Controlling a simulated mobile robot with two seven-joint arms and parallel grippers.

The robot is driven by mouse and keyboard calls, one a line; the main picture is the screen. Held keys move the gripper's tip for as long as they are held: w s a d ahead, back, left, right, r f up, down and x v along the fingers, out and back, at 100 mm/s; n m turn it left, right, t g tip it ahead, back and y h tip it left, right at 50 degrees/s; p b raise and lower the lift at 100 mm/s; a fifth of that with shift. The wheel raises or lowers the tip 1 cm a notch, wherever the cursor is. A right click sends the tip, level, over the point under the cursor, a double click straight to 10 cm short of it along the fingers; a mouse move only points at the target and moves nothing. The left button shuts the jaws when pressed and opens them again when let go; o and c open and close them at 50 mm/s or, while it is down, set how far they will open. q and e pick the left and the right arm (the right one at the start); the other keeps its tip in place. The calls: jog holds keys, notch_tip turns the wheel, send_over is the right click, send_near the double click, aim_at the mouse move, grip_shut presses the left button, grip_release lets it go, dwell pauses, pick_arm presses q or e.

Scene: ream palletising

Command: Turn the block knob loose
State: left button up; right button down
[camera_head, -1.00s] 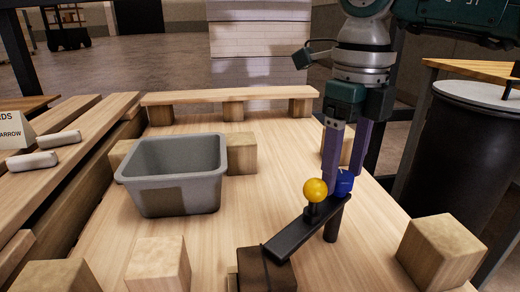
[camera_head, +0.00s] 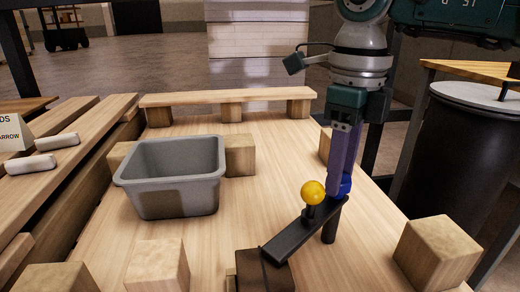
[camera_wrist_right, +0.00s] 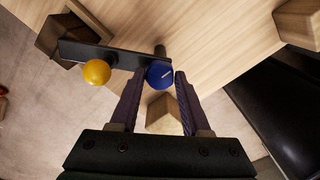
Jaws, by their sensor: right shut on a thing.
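The blue knob (camera_head: 346,187) sits at the far end of a black bar (camera_head: 297,232). It also shows in the right wrist view (camera_wrist_right: 159,74), with a pale line on its face. My right gripper (camera_head: 340,181) points down from above and is shut on the blue knob. In the right wrist view the two purple fingers (camera_wrist_right: 158,82) stand on either side of it. A yellow ball (camera_head: 313,192) stands on the bar beside the knob, clear of the fingers. My left gripper is not in view.
The bar rests on a dark brown block (camera_head: 264,272) and a dark post (camera_head: 330,230). A grey bin (camera_head: 170,190) stands to the left on the wooden pallet (camera_head: 275,150). Wooden blocks stand around, one at the right (camera_head: 438,252). A black drum (camera_head: 465,150) is further right.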

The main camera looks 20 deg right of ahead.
jog(key=shift+n, duration=0.4)
jog(key=shift+c, duration=1.8)
grip_release()
jog(key=shift+r, duration=0.1)
notch_tip(320, 180, up, 10)
jog(key=p, duration=0.3)
